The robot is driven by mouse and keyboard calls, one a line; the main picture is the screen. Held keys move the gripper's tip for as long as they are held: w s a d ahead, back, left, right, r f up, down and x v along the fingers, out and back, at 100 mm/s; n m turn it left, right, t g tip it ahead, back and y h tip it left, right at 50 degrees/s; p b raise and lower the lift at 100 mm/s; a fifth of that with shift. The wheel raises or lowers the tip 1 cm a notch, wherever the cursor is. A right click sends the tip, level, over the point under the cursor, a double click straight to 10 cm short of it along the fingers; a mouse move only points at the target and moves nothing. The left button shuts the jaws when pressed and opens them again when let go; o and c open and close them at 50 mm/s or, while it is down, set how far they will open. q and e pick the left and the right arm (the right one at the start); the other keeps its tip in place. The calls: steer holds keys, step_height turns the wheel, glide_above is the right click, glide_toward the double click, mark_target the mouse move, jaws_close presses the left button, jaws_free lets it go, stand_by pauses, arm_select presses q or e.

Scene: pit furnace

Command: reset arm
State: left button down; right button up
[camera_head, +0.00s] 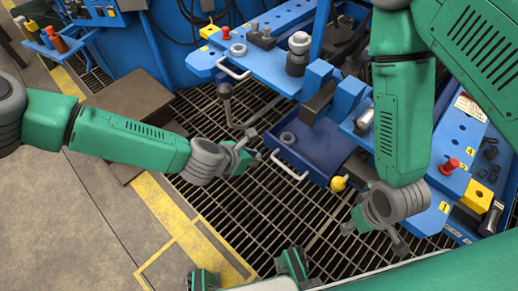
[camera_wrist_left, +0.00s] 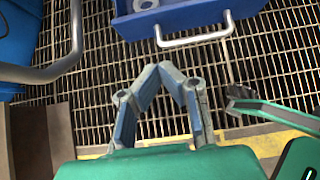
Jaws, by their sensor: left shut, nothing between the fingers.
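My left gripper (camera_head: 245,157) reaches in from the left in the head view, over the floor grating and close to the open drawer's left side. In the left wrist view its two fingers (camera_wrist_left: 162,68) meet at the tips with nothing between them. My right gripper (camera_head: 372,224) hangs low at the right, in front of the blue workbench (camera_head: 268,55). The view does not show clearly whether its fingers are open or closed.
An open blue drawer (camera_head: 305,146) with a pale handle (camera_head: 289,166) holds a ring (camera_head: 288,138). A bent grey bar (camera_head: 228,105) sticks out near the left gripper. Yellow lines (camera_head: 184,230) border the grating (camera_head: 237,205).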

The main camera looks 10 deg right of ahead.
arm_select(q)
steer(key=s+a+m+g+y+p, duration=0.2)
steer(key=s+a+m+p, duration=0.3)
steer(key=s+a+m, duration=0.7)
steer(key=s+a+r+m+y+p, duration=0.1)
steer(key=s+a+r+m+y, duration=0.1)
steer(key=a, duration=0.6)
steer(key=s+a+r+m+g+y+p, duration=0.1)
steer(key=s+a+r+m+p, duration=0.1)
steer(key=s+a+r+m, duration=0.2)
steer(key=s+a+r+m+g+y+p, duration=0.1)
steer(key=s+a+m, duration=0.5)
steer(key=a, duration=0.6)
steer(key=shift+s+a+r+m+y+p, duration=0.2)
steer(key=shift+r+m+y+p, duration=0.5)
steer(key=shift+r, duration=0.55)
arm_select(e)
step_height(320, 180, up, 11)
steer(key=shift+f, duration=0.15)
arm_select(q)
steer(key=shift+a, duration=0.1)
arm_select(e)
steer(key=shift+a, duration=0.2)
arm_select(q)
steer(key=shift+w+a+f, duration=0.1)
steer(key=shift+a+f, duration=0.05)
arm_select(e)
steer(key=shift+a, duration=0.2)
